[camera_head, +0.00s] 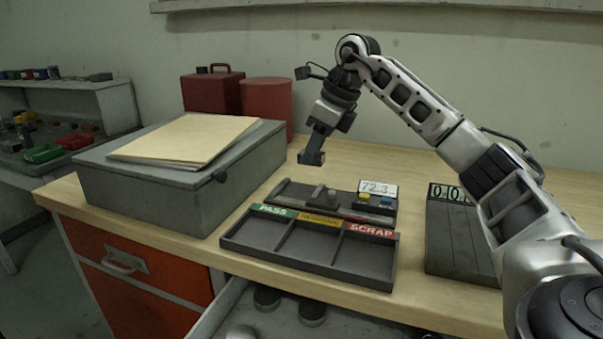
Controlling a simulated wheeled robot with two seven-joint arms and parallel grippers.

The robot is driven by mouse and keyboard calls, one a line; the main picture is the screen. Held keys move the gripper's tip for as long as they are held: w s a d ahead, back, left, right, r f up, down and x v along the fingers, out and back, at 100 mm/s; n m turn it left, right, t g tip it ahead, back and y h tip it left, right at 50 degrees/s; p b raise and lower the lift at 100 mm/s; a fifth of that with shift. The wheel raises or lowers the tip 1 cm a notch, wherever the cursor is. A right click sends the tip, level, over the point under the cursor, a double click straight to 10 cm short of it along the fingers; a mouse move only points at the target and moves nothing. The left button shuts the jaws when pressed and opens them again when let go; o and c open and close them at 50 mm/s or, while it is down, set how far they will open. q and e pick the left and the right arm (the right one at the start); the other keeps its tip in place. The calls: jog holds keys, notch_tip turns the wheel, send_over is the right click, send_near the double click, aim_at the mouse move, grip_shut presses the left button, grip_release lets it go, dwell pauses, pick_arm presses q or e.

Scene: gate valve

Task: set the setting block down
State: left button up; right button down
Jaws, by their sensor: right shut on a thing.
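My right gripper (318,144) reaches in from the right and points down above the bench. It is shut on a small dark grey block (311,158), which I take to be the setting block. The block hangs in the air, above and behind the gauge fixture (292,193), and its underside does not touch anything that I can see. The fixture has a raised grey knob and a display (377,188) reading about 72.3. My left gripper is not in view.
A sorting tray (309,265) with PASS, yellow and SCRAP labels lies in front of the fixture. A grey box (150,194) with a folder stands left, red containers (267,108) behind. A dark digital unit (450,240) is right. An open drawer (262,325) juts out in front.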

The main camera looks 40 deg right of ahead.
send_near(296, 191)
jog(key=shift+w+a+f, duration=0.55)
jog(key=shift+w+f, duration=0.2)
jog(key=shift+f, duration=0.1)
jog(key=f, duration=0.3)
jog(key=shift+w+d+f, duration=0.1)
jog(key=shift+w+f, duration=0.15)
jog(key=shift+f, duration=0.15)
jog(key=c, duration=1.1)
grip_release()
jog(key=shift+f, duration=0.1)
jog(key=v, duration=1.2)
jog(key=shift+p, duration=0.4)
